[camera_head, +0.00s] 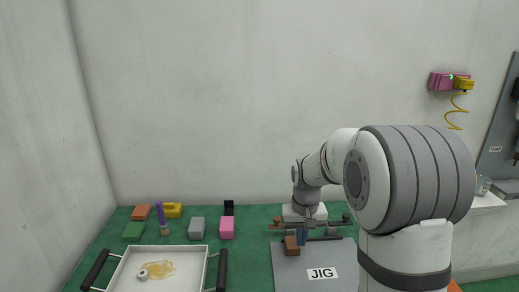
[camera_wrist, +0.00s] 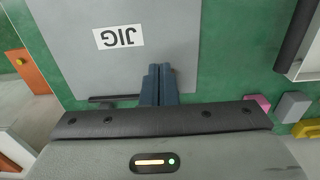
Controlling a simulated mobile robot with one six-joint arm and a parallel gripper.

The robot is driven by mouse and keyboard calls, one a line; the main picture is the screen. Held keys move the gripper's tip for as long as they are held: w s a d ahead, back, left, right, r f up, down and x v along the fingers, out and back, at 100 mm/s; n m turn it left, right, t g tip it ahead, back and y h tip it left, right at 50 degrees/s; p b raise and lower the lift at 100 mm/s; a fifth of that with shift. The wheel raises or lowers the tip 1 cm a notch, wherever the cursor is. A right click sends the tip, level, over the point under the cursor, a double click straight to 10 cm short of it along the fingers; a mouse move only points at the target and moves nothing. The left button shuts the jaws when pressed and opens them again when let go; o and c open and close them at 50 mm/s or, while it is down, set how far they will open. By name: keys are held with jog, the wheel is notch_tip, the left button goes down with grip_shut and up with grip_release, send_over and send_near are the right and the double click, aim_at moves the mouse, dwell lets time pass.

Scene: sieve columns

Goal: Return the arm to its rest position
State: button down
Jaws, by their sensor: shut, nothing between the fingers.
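My arm reaches forward over the green bench in the head view. My gripper (camera_head: 302,238) hangs low above the grey plate marked JIG (camera_head: 343,272), near its far edge. In the wrist view the two blue-grey fingers (camera_wrist: 159,84) are together, with nothing between them. The JIG plate (camera_wrist: 80,55) lies below them there, its label upside down. A small brown block (camera_head: 291,246) shows just beside the fingers in the head view; I cannot tell whether it touches them.
A white tray (camera_head: 202,257) with black handles holds a small ring and a yellowish spill. Behind it stand grey (camera_head: 196,228), pink (camera_head: 227,229), green (camera_head: 133,231) and yellow (camera_head: 173,210) pieces. A wall (camera_head: 260,100) closes the back. The space above the bench's left half is clear.

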jog(key=s+r+p, duration=0.1)
jog(key=s+r, duration=0.3)
jog(key=s, duration=0.4)
jog(key=s+r+t+p, duration=0.1)
jog(key=s+r+p, duration=0.1)
jog(key=s, duration=0.5)
jog(key=s+d+r+t+p, duration=0.1)
jog(key=s+r, duration=0.4)
jog(key=s, duration=0.3)
jog(key=shift+s+r+p, duration=0.3)
jog(key=shift+p, duration=0.1)
jog(key=c, duration=2.2)
grip_release()
